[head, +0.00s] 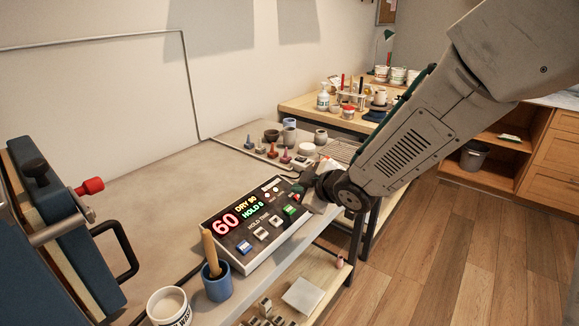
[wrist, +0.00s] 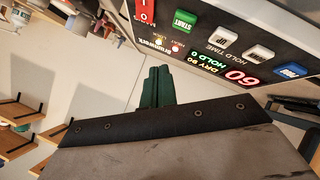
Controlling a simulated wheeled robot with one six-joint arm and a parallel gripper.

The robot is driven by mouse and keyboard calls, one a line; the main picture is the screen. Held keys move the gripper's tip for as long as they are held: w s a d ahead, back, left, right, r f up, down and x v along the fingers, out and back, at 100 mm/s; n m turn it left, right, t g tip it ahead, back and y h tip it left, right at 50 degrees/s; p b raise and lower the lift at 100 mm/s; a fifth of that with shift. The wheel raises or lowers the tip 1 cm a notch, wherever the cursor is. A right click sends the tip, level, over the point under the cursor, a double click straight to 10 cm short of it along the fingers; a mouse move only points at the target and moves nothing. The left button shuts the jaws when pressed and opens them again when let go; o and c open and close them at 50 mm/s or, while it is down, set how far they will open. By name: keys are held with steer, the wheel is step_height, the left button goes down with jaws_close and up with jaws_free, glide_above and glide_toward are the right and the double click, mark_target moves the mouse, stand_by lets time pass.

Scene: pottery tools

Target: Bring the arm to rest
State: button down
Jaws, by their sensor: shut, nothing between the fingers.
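My gripper (wrist: 158,72) shows in the wrist view as two green fingers together, shut and empty. In the head view my arm reaches in from the upper right, and my gripper (head: 299,191) is by the right end of a control box (head: 240,261). The box has a lit display reading 60, DRY 90 and HOLD 0, and blue, white, green and red buttons. In the wrist view the green START button (wrist: 184,20) is beyond the fingertips, with a gap in the picture. I cannot tell the exact height of the fingers above the box.
A blue cup (head: 218,284) with a wooden tool and a white mug (head: 168,307) stand near the front edge. A blue press-like device (head: 62,225) with a red knob is at left. Small pots and bottles (head: 286,157) stand behind. The middle worktop (head: 150,205) is clear.

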steer(key=s+d+f+m+g+h, duration=0.35)
steer(key=s+d+m+h, duration=0.35)
steer(key=d, duration=0.6)
steer(key=s+d+r+m+g, duration=0.1)
steer(key=s+d+r+m, duration=0.1)
steer(key=s, duration=0.7)
steer(key=s+d+r+m+g, duration=0.2)
steer(key=s+d+r+m, duration=0.1)
steer(key=s+d+r, duration=0.2)
steer(key=s+d+r+m+g, duration=0.1)
steer(key=s+d+r+m, duration=0.2)
steer(key=s+r, duration=0.4)
steer(key=shift+s+d, duration=0.5)
steer(key=shift+s, duration=2.35)
steer(key=shift+g, duration=0.25)
stand_by(1.5)
